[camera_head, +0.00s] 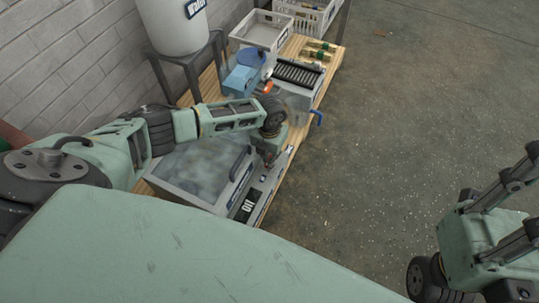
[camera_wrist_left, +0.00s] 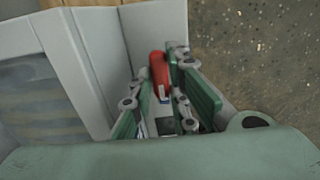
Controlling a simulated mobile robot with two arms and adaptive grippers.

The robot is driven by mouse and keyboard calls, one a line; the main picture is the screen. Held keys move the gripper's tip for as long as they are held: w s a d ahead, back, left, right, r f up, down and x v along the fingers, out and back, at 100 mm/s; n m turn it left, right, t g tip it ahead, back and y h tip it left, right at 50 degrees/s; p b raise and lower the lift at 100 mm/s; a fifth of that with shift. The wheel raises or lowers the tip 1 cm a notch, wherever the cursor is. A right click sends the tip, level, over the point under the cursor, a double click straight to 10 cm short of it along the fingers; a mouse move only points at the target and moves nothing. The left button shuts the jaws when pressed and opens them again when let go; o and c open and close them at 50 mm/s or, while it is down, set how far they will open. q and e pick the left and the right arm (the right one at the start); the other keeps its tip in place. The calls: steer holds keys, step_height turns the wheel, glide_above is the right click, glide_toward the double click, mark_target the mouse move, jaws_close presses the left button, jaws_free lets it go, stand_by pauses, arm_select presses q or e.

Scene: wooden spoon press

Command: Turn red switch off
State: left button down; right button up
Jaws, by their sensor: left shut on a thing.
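The red switch (camera_wrist_left: 157,66) is an upright red lever in a grey recess of the machine, in the left wrist view. My left gripper (camera_wrist_left: 160,92) is down in that recess and shut on the switch, with one green finger on each side of it. In the head view my left gripper (camera_head: 268,147) is at the front panel of the grey press (camera_head: 192,168), and its fingers are largely hidden by the wrist. My right gripper (camera_head: 505,215) is at the lower right, its fingers apart and empty, partly cut off by the frame edge.
The press stands on a wooden pallet-like table (camera_head: 331,66). Behind it are a blue box (camera_head: 240,80), a black-ribbed unit (camera_head: 298,73) and a white crate (camera_head: 260,35). A white tank (camera_head: 172,22) stands by the brick wall. The concrete floor (camera_head: 420,100) to the right is clear.

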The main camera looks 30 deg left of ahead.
stand_by(0.3)
arm_select(q)
steer(key=c, duration=1.7)
jaws_free()
step_height(320, 180, up, 12)
